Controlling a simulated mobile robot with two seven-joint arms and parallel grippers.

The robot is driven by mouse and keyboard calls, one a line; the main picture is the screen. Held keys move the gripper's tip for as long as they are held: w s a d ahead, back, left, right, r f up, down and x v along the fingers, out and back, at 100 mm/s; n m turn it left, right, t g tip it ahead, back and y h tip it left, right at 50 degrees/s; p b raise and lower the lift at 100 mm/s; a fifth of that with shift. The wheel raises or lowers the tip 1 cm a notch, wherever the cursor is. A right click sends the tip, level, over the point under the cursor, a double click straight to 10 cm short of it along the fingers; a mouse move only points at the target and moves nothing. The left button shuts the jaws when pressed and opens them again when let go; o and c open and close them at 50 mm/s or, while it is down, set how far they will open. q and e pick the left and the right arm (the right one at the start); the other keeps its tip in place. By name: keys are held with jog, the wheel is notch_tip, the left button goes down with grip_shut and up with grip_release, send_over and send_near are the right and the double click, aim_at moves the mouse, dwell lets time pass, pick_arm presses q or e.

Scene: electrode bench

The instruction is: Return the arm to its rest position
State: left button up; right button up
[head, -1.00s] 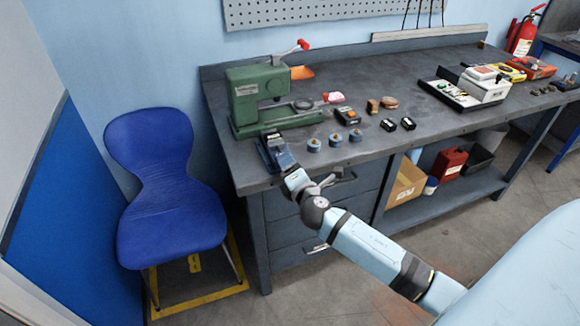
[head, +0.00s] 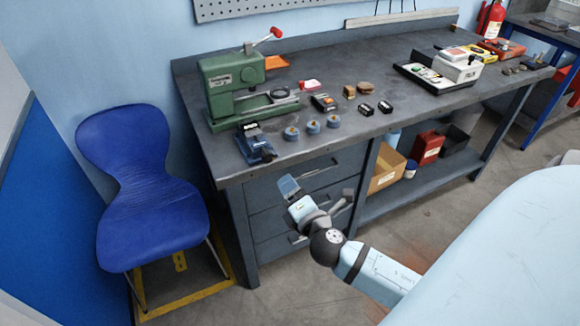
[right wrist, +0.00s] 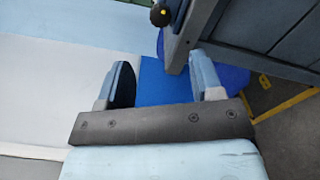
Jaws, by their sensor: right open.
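My right gripper (head: 288,186) is in front of the bench drawers, below the bench top and apart from it. In the right wrist view the two fingers of the right gripper (right wrist: 160,85) stand wide apart with nothing between them. The right arm comes in from the lower right of the head view. My left gripper is not in view.
The grey workbench (head: 300,153) carries a green press (head: 232,88), a small blue vise-like device (head: 256,144), several round blue pieces (head: 313,127) and a white device (head: 458,65). A blue chair (head: 140,190) stands at the left. Open floor lies before the bench.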

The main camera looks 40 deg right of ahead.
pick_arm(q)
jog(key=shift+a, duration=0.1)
pick_arm(e)
jog(key=s+a+f+m+g+y, duration=0.75)
jog(key=s+a+f+m, duration=0.65)
jog(key=f+m, duration=0.4)
notch_tip(320, 180, up, 13)
jog(key=t+p, duration=0.1)
jog(key=p, duration=1.4)
jog(key=shift+w+r+n, duration=0.2)
jog(key=shift+n, duration=0.2)
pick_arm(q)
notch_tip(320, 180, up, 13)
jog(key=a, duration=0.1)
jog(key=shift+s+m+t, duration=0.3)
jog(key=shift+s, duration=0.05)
pick_arm(e)
jog(key=shift+d, duration=0.1)
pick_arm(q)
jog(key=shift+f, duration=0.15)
pick_arm(e)
jog(key=shift+w, duration=0.1)
jog(key=shift+c, duration=0.2)
